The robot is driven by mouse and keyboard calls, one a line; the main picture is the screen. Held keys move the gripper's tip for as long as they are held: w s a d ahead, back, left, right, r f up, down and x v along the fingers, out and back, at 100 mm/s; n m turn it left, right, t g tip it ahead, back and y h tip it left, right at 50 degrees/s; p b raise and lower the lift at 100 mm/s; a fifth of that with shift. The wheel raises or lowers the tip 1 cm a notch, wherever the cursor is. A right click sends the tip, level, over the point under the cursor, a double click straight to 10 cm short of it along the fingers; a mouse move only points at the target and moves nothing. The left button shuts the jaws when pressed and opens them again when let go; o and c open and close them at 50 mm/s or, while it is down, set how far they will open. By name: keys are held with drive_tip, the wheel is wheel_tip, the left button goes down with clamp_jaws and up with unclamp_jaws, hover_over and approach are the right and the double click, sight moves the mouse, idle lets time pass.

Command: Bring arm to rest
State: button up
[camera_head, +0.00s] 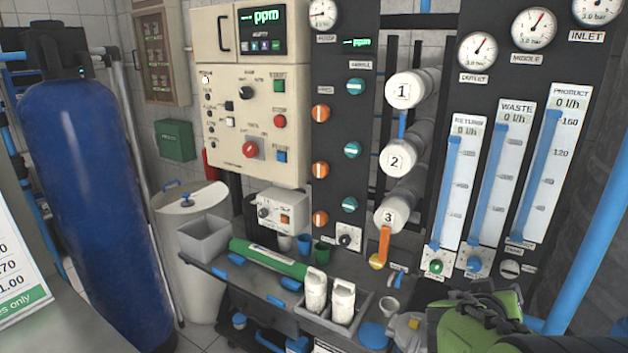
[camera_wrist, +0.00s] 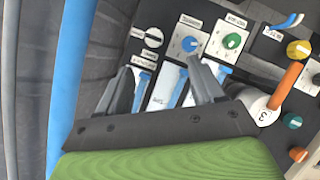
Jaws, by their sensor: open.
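My gripper (camera_wrist: 160,88) shows in the wrist view with its two grey fingers spread apart and nothing between them. Its green and black body (camera_head: 478,318) is at the lower right in the head view, in front of the rack; the fingertips are hard to make out there. Past the fingers, the wrist view shows the blue knob (camera_wrist: 189,44), the green knob (camera_wrist: 232,40) and a dark knob (camera_wrist: 153,38) under the flow meters. I cannot tell how far the fingertips are from the panel.
The rack carries white numbered housings (camera_head: 396,157) and an orange handle (camera_head: 384,244). A bench (camera_head: 215,272) holds a grey bin (camera_head: 204,238), a green tube and white bottles (camera_head: 342,302). A blue pipe (camera_head: 590,250) runs at the right. A blue tank (camera_head: 90,190) stands left.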

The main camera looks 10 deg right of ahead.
drive_tip(key=s+a+r+n+g+y+p, duration=0.1)
drive_tip(key=s+a+r+y+p, duration=0.1)
drive_tip(key=s+a, duration=0.4)
drive_tip(key=s+a+r+n+g+y+p, duration=0.1)
drive_tip(key=s+a+y, duration=0.4)
drive_tip(key=a, duration=0.6)
drive_tip(key=s+a+r+n+y+p, duration=0.1)
drive_tip(key=s+a+r+y+p, duration=0.2)
drive_tip(key=s+a, duration=0.4)
drive_tip(key=shift+a+r+n+g+y+p, duration=0.4)
drive_tip(key=shift+a+r+p, duration=0.15)
drive_tip(key=shift+a+p, duration=0.3)
drive_tip(key=shift+s+d, duration=0.1)
drive_tip(key=shift+d, duration=0.05)
